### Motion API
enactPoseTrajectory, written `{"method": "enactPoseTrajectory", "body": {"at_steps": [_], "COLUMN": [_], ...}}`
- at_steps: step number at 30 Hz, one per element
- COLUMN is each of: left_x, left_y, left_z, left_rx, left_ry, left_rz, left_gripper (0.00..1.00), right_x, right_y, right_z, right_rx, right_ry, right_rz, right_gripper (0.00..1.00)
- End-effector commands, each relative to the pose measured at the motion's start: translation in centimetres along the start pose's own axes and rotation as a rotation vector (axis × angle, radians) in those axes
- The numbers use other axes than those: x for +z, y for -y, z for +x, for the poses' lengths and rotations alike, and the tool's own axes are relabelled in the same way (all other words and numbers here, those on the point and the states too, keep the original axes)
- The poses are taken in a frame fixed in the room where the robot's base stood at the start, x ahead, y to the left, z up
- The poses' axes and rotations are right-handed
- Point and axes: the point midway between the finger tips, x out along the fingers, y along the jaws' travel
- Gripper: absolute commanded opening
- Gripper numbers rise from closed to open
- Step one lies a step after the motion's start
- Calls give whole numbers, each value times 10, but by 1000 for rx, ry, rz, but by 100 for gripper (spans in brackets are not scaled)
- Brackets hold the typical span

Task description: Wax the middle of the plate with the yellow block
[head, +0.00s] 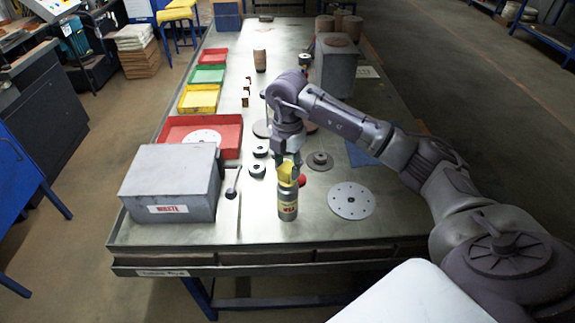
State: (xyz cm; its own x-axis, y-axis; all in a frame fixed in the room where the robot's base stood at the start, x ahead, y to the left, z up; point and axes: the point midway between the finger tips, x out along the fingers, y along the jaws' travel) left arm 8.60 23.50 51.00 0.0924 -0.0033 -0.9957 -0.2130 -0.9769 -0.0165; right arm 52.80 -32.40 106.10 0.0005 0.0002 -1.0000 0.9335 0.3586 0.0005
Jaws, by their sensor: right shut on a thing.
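My right gripper (288,162) reaches in from the right and points down, shut on the yellow block (286,174). My left gripper is not in view.
A grey box marked WASTE (168,183) stands at the front left. Red, yellow and green trays (209,74) line the left edge. Small dark discs (257,169) and a flanged disc (320,161) lie around the can. A grey box (336,70) stands farther back.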

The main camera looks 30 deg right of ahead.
Motion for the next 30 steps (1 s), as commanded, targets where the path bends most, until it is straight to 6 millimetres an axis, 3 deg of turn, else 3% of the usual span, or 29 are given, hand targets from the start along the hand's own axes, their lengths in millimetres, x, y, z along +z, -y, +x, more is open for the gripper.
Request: {"method": "enactPoseTrajectory", "body": {"at_steps": [30], "left_x": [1], "left_y": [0], "left_z": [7], "left_rx": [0], "left_ry": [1], "left_rz": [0], "left_gripper": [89], "right_x": [0], "right_y": [0], "right_z": [10], "right_rx": [-1], "right_ry": [0], "right_rz": [0], "right_gripper": [0]}}
